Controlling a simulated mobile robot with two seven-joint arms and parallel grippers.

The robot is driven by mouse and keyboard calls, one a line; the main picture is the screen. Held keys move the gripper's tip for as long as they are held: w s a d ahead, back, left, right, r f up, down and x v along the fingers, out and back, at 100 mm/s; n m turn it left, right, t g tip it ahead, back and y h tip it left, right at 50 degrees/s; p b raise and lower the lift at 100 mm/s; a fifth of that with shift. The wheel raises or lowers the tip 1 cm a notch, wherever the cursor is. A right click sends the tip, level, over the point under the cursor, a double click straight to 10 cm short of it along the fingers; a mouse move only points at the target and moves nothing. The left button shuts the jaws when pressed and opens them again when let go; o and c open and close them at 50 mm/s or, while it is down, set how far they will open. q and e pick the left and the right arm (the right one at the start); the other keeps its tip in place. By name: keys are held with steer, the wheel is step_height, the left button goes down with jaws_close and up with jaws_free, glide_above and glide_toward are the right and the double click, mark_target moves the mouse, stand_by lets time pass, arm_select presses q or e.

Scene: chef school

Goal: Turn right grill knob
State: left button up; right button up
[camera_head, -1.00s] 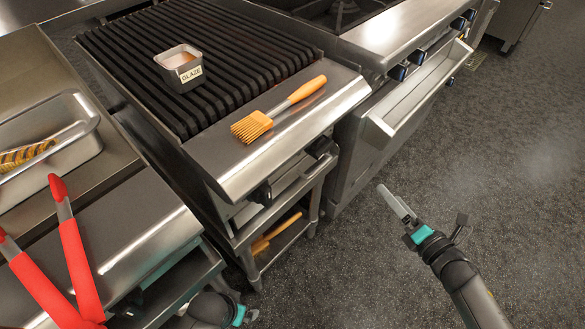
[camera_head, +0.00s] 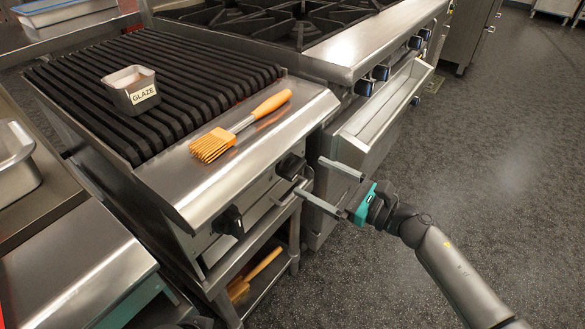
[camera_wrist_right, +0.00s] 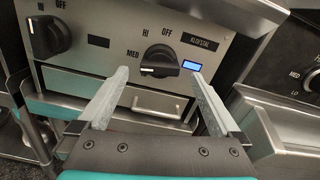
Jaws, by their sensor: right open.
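The right grill knob (camera_head: 290,167) is a black knob on the grill's front panel, under the steel ledge. In the right wrist view the right knob (camera_wrist_right: 160,62) sits between and beyond the two fingertips, with OFF, HI and MED marks around it. Its grip lies roughly level, with a white mark at its left end. My right gripper (camera_head: 320,181) is open and empty in front of the panel; its fingers (camera_wrist_right: 160,77) flank the knob in the wrist view. Contact cannot be told. The left grill knob (camera_head: 230,222) is further left. My left gripper is not in view.
A glaze container (camera_head: 131,90) stands on the grill grate (camera_head: 200,68). An orange brush (camera_head: 240,126) lies on the ledge. A stove (camera_head: 345,55) with a protruding front tray (camera_head: 385,112) adjoins on the right. A lit blue display (camera_wrist_right: 192,66) is beside the right knob. Open floor lies right.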

mark_target(299, 170)
arm_select(q)
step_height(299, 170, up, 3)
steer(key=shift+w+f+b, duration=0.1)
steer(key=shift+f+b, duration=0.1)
steer(key=shift+b, duration=0.3)
arm_select(e)
steer(key=x, duration=0.6)
steer(key=shift+w+a, duration=0.2)
steer(key=shift+a, duration=0.05)
steer(key=c, duration=1.3)
